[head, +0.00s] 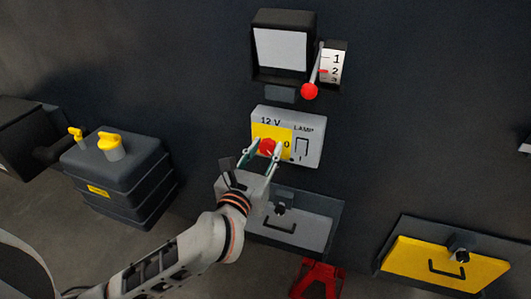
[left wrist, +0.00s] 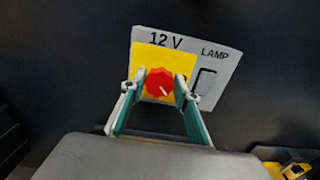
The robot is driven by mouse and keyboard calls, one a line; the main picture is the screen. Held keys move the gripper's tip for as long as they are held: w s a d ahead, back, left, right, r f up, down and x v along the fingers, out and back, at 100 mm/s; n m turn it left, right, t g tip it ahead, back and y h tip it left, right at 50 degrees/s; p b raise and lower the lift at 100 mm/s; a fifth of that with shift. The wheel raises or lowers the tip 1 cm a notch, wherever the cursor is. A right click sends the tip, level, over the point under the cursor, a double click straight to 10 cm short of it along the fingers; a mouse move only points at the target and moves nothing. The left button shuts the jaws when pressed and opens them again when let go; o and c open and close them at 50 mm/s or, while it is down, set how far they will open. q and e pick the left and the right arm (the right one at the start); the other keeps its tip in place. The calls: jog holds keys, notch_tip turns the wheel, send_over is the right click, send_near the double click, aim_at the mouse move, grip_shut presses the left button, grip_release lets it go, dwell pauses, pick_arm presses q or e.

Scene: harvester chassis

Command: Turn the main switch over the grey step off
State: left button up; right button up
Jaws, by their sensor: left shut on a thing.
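The main switch is a red knob (head: 267,146) on a yellow plate, on the left part of the grey panel (head: 311,136) marked 12 V and LAMP. A 0 shows just right of the knob. My left gripper (head: 265,149) comes from below, its fingers on either side of the knob, shut on it. In the left wrist view the knob (left wrist: 158,83) sits between the fingertips, its white mark pointing to the lower right. The grey step (head: 296,222), with a latch, is below the panel, partly hidden by my gripper. My right gripper is not in view.
A lever with a red ball (head: 309,91) and a 1-2-3 scale are above the panel, beside a dark-framed box (head: 282,47). A yellow step (head: 442,266) is lower right. A black tank (head: 118,175) with a yellow cap stands left. A red stand (head: 317,280) is below.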

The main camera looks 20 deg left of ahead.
pick_arm(q)
jog(key=shift+f+n+b, duration=0.15)
jog(key=shift+n+b, duration=0.45)
jog(key=shift+n, duration=0.3)
jog(key=n+b, duration=0.4)
jog(key=n, duration=0.1)
jog(key=shift+a+f, duration=0.1)
jog(key=shift+a, duration=0.05)
jog(key=shift+n+b, duration=0.6)
jog(key=shift+n, duration=0.2)
jog(key=shift+r+n+b, duration=0.2)
jog(key=shift+n+b, duration=0.1)
jog(key=shift+n, duration=0.1)
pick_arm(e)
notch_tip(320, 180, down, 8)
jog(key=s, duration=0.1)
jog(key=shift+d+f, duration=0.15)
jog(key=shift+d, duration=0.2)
pick_arm(q)
jog(key=o, duration=1.1)
